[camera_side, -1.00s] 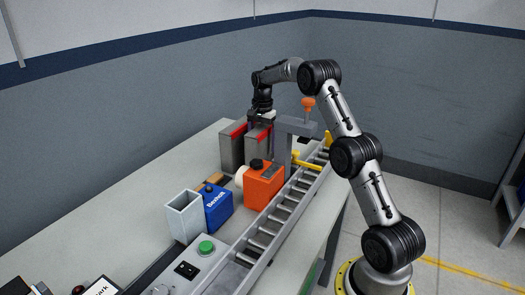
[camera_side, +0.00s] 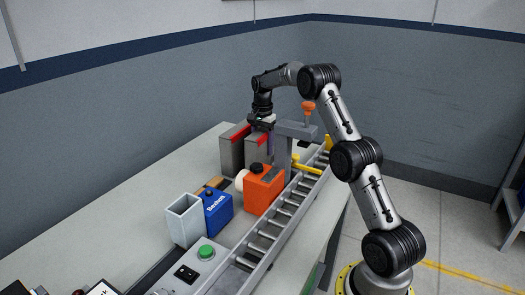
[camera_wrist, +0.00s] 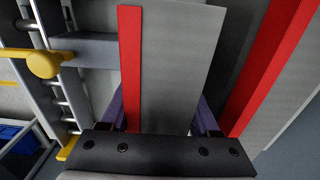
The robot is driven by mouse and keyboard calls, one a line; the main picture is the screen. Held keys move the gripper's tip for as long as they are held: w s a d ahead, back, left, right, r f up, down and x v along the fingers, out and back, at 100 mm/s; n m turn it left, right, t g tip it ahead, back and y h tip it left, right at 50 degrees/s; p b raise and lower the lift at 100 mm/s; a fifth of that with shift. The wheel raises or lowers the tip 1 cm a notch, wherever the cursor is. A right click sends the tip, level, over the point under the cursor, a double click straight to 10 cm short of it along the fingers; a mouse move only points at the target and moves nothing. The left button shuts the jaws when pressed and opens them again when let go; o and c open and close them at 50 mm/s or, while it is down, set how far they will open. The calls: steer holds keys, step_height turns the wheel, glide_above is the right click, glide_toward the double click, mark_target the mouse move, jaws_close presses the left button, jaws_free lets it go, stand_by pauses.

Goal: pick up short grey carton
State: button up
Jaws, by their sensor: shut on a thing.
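The short grey carton (camera_wrist: 178,60), with a red stripe along one edge, stands between the two purple fingers of my gripper (camera_wrist: 160,118) in the wrist view. The fingers are shut on its two sides. In the side view my gripper (camera_side: 262,128) is over the same carton (camera_side: 254,154), at the far end of the table. The carton looks upright; its base is partly hidden by the orange jug, so I cannot tell whether it is clear of the table. A similar grey carton with a red stripe (camera_side: 231,152) stands close on its left, also showing at the right in the wrist view (camera_wrist: 291,75).
A grey stand (camera_side: 283,150) with an orange knob is close on the right. An orange jug (camera_side: 264,192), a blue container (camera_side: 217,212) and an open grey box (camera_side: 185,222) stand nearer. A roller conveyor (camera_side: 262,237) runs alongside. The table's left side is clear.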

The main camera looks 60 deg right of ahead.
step_height(320, 180, up, 17)
steer(key=w+a+r, duration=0.1)
steer(key=a+r, duration=0.1)
steer(key=a, duration=1.5)
steer(key=w+a+r, duration=0.1)
steer(key=a+r, duration=0.2)
steer(key=a, duration=1.4)
steer(key=s+a+f, duration=0.3)
steer(key=s+a, duration=1.7)
steer(key=s, duration=0.1)
step_height(320, 180, down, 10)
steer(key=shift+d, duration=0.25)
steer(key=shift+f, duration=0.15)
steer(key=shift+f, duration=1.85)
